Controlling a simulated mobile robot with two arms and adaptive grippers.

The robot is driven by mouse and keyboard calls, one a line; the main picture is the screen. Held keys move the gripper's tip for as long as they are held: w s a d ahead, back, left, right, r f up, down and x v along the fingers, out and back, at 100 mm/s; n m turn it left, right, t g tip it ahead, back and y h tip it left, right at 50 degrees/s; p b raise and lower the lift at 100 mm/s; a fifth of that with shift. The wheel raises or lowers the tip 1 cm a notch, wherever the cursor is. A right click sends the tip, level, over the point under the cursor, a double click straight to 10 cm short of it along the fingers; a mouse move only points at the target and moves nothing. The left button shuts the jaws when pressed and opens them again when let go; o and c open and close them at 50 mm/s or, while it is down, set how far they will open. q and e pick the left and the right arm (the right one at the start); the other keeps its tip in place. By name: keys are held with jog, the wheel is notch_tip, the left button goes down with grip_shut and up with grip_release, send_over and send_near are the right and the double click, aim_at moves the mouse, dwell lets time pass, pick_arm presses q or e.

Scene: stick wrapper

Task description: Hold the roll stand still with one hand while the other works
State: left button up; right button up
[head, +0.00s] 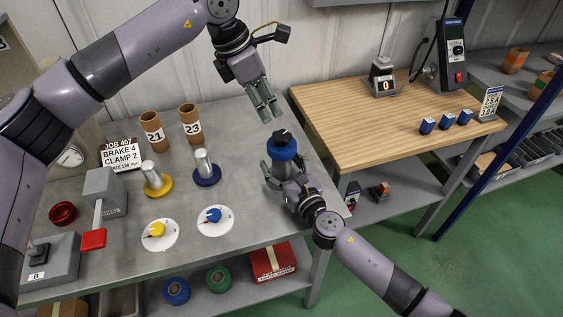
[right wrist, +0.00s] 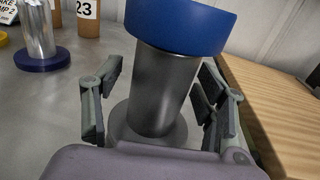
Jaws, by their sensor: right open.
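The roll stand (right wrist: 160,90) is a grey metal post on a round base, upright at the right edge of the grey table. A blue roll (head: 282,149) sits at its top, with a black knob (head: 283,136) above. My right gripper (right wrist: 155,105) is open around the post, one finger on each side. In the right wrist view a gap shows at the left finger; contact on the right is unclear. My left gripper (head: 264,104) hangs in the air above and slightly left of the knob, fingers apart, with nothing between them.
On the grey table (head: 250,225) stand cardboard tubes marked 21 (head: 153,133) and 23 (head: 190,125), metal posts on yellow (head: 157,180) and blue bases (head: 206,169), two dials and a red-handled lever (head: 93,239). A wooden bench (head: 345,120) stands close at right.

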jog(key=shift+c, duration=0.2)
grip_shut()
dwell(0.7)
